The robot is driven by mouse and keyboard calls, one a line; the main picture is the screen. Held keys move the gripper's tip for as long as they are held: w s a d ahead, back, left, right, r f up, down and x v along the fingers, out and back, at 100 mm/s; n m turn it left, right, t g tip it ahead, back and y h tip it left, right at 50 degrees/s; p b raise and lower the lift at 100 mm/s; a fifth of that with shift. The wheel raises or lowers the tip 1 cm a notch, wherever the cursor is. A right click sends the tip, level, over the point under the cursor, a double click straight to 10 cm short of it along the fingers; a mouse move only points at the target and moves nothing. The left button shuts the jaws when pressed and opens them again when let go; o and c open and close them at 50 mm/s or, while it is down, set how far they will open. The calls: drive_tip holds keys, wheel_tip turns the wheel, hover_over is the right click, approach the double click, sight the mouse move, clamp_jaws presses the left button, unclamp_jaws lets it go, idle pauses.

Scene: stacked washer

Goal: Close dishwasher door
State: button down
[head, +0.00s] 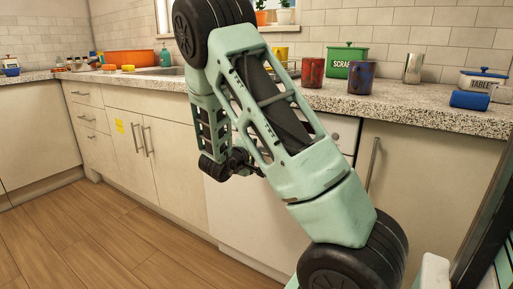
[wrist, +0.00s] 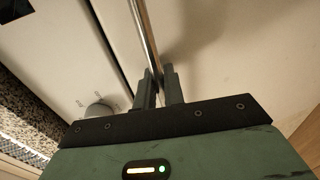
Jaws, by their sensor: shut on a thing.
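The dishwasher door (head: 245,215) is a pale panel under the counter, partly hidden behind my arm in the head view. It stands upright, close to the line of the cabinet fronts. In the wrist view the door (wrist: 235,60) fills the right side, with a dark gap along its top edge; I cannot tell whether it is fully shut. A metal bar handle (wrist: 145,30) runs along it. My gripper (wrist: 160,74) is shut on this handle, with a finger on each side. The control panel (wrist: 50,50) with a round knob (wrist: 99,110) lies beyond the gap.
The speckled counter (head: 420,112) runs above, with mugs (head: 313,72), a green canister (head: 346,60) and a blue butter-like box (head: 469,100). Cabinets (head: 125,150) with bar handles flank the dishwasher. The wooden floor (head: 110,240) is clear at left.

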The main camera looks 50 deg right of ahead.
drive_tip(key=shift+d+r, duration=0.2)
drive_tip(key=shift+d, duration=0.15)
drive_tip(key=c, duration=1.6)
unclamp_jaws()
drive_tip(key=shift+d, duration=0.1)
drive_tip(key=shift+c, duration=0.2)
drive_tip(key=p+v, duration=0.5)
drive_tip(key=v, duration=1.3)
drive_tip(key=shift+f+p, duration=0.15)
drive_tip(key=shift+p, duration=0.15)
drive_tip(key=shift+w, duration=0.15)
